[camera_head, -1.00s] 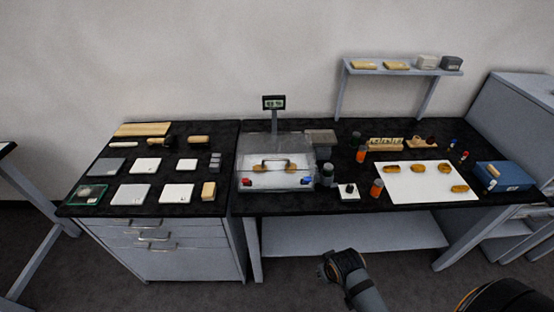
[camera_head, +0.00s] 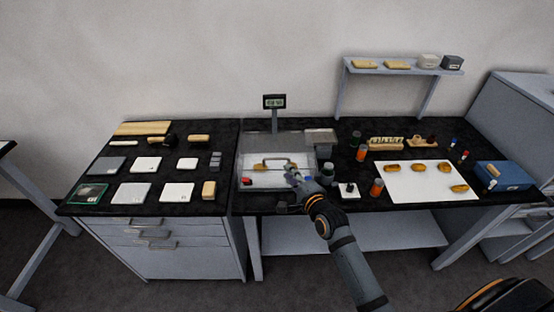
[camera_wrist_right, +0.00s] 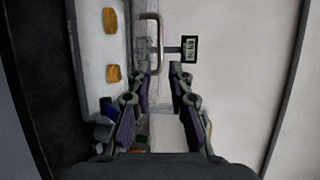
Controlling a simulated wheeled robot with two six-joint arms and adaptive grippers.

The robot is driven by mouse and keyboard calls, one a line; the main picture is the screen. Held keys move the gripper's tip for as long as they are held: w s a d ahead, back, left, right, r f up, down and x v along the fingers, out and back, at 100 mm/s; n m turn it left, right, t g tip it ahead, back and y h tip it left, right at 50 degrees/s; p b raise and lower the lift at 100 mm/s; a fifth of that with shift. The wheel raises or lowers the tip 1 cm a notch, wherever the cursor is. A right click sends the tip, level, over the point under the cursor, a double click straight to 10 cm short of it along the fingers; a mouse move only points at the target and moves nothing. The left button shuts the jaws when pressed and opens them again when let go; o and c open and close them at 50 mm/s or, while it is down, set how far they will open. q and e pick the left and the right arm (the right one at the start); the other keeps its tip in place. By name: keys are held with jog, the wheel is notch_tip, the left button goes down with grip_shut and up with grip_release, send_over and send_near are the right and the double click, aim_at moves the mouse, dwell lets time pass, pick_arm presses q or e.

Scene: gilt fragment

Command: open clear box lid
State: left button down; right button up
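The clear box (camera_head: 246,172) stands on the dark bench near the middle of the head view, its lid down. A metal handle (camera_head: 270,161) rises from the lid; it also shows in the wrist view (camera_wrist_right: 159,32). My right gripper (camera_head: 292,174) is at the right front part of the box, close to the handle. In the wrist view its fingers (camera_wrist_right: 160,82) are apart with nothing between them, and the handle lies just beyond the fingertips. The right arm hides the box's front right corner. My left gripper is not in view.
A small display on a post (camera_head: 274,102) stands behind the box. An orange jar (camera_head: 376,187), dark jars and a white sheet (camera_head: 425,182) with gold pieces lie to the right. White and grey slabs (camera_head: 178,190) cover the left bench. A shelf (camera_head: 400,70) stands at the back right.

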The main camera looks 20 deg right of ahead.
aim_at(277, 159)
jog(key=x, duration=1)
jog(key=shift+w, duration=0.15)
grip_shut()
